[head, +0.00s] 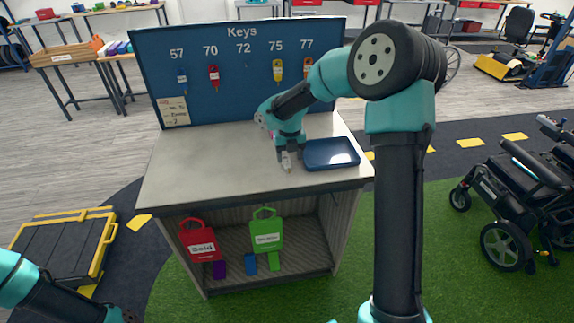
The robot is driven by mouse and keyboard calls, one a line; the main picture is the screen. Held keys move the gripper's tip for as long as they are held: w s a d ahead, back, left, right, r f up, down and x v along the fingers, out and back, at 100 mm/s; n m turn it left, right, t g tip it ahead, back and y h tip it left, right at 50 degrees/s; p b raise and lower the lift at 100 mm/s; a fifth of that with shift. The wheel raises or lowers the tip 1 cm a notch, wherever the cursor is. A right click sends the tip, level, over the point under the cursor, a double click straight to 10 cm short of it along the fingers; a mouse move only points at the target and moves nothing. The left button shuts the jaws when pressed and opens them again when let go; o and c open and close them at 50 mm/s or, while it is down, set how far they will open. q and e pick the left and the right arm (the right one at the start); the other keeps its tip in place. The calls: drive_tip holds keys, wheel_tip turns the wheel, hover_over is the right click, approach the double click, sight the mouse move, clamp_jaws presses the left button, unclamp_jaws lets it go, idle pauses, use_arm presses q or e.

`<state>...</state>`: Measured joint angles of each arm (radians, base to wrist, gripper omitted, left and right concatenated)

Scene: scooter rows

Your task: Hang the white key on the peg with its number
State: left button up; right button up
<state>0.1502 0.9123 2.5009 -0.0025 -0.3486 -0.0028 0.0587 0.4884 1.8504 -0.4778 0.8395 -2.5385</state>
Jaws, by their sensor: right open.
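A blue key board (240,100) headed "Keys" stands at the back of the grey counter (200,165). It carries the numbers 57, 70, 72, 75 and 77. No key hangs under 72; coloured keys hang under the other numbers. My right gripper (288,157) is open and points down at the counter, left of the blue tray. A small whitish thing (287,165) shows at its fingertips; it may be the white key, but its number cannot be read.
A dark blue tray (331,167) lies on the counter's right, looking empty. A note card (174,112) is on the board's lower left. The counter's left half is clear.

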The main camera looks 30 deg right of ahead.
sight(288, 167)
drive_tip(key=f, duration=0.5)
drive_tip(key=shift+w+f, duration=0.1)
drive_tip(key=shift+w, duration=0.15)
drive_tip(key=c, duration=1)
